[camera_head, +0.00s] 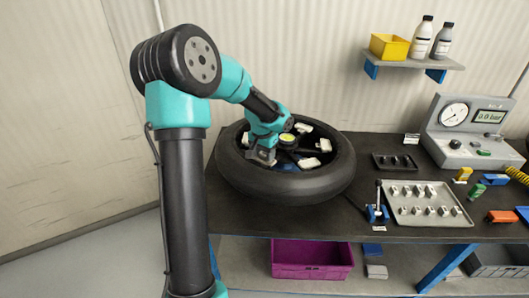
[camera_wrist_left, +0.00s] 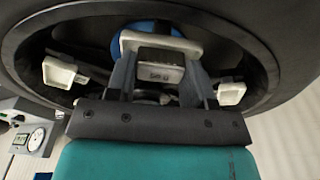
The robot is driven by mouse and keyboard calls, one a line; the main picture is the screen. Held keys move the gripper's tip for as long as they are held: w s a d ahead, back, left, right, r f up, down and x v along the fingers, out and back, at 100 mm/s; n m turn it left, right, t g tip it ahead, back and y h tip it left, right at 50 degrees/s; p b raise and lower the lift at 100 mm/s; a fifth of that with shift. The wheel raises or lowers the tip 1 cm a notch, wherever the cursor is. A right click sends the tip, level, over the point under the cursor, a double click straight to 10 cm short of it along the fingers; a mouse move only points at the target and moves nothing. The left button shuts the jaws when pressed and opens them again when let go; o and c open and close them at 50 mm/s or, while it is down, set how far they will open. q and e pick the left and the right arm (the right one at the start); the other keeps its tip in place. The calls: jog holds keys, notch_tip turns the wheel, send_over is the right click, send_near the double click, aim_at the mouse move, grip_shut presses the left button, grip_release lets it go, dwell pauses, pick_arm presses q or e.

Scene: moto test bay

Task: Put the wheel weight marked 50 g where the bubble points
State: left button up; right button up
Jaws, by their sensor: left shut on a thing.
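A black tyre on a wheel (camera_head: 318,188) lies flat on the bench. A round yellow-green bubble level (camera_head: 288,137) sits at its centre; the bubble's offset is too small to read. My left gripper (camera_head: 262,160) is over the near left part of the wheel, inside the tyre. It is shut on a small grey wheel weight (camera_wrist_left: 158,73), whose stamped marking is blurred in the left wrist view. The weight is close to a pale pad (camera_wrist_left: 150,43) on the wheel; I cannot tell whether they touch. My right gripper is not in view.
A grey tray (camera_head: 452,196) holds several wheel weights at the right. Around it are a small upright blue-based tool (camera_head: 377,212), a dark rack (camera_head: 395,162), coloured blocks and a gauge box (camera_head: 468,132). A shelf (camera_head: 412,62) with bottles hangs above.

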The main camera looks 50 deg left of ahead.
pick_arm(q)
jog(key=shift+f, duration=0.1)
jog(key=o, duration=1.4)
jog(key=shift+r, duration=3.55)
